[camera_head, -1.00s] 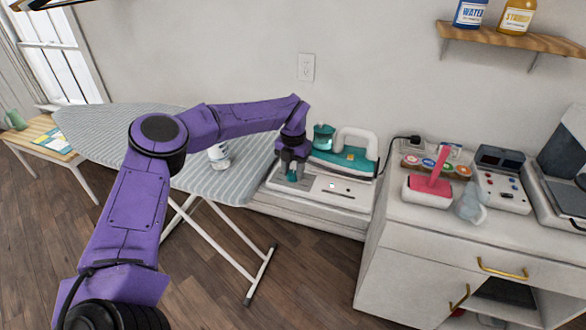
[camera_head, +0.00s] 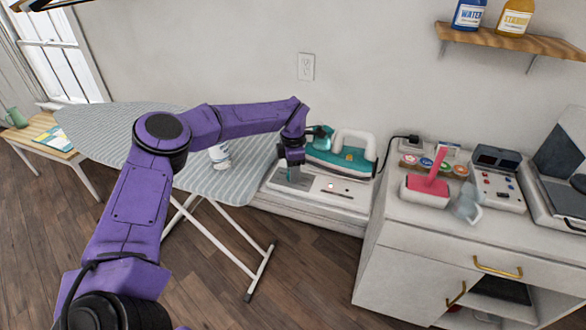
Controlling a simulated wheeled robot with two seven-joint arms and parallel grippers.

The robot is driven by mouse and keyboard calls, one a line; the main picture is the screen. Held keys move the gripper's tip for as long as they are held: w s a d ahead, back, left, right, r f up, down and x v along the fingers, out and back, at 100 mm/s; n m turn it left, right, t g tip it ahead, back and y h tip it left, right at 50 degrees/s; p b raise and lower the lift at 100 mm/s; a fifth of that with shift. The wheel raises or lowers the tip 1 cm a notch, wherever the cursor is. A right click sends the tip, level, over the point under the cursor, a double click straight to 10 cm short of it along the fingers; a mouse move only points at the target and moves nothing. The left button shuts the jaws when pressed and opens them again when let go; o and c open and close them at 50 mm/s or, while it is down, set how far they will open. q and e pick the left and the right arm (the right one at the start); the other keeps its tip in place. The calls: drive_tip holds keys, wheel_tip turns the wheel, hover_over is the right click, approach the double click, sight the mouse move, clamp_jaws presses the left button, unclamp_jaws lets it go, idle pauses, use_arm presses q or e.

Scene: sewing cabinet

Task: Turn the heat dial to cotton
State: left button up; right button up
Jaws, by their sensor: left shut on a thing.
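The teal and white iron (camera_head: 342,157) rests on its white base station (camera_head: 337,187), between the ironing board and the cabinet. My left gripper (camera_head: 290,173) points down at the left part of the station's top panel. It is shut on a small teal knob, which I take to be the heat dial; the fingers hide most of it. The dial's markings and setting are too small or hidden to read. A dark slot and a small red light (camera_head: 331,186) show on the panel to the right. My right gripper is not in view.
The striped ironing board (camera_head: 235,178) holds a white bottle (camera_head: 220,157) under my left arm. The cabinet (camera_head: 412,255) at right carries a pink-topped box (camera_head: 427,190), a grey object (camera_head: 467,206) and a control box (camera_head: 500,185).

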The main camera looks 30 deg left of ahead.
use_arm(q)
drive_tip(key=shift+s+f+m, duration=0.2)
drive_tip(key=shift+f+m, duration=0.1)
drive_tip(key=shift+m, duration=0.5)
drive_tip(key=o, duration=1)
drive_tip(key=shift+o, duration=0.2)
drive_tip(key=shift+w+r, duration=0.1)
drive_tip(key=shift+r, duration=0.3)
wheel_tip(320, 180, up, 10)
drive_tip(key=b, duration=0.1)
drive_tip(key=shift+b, duration=0.3)
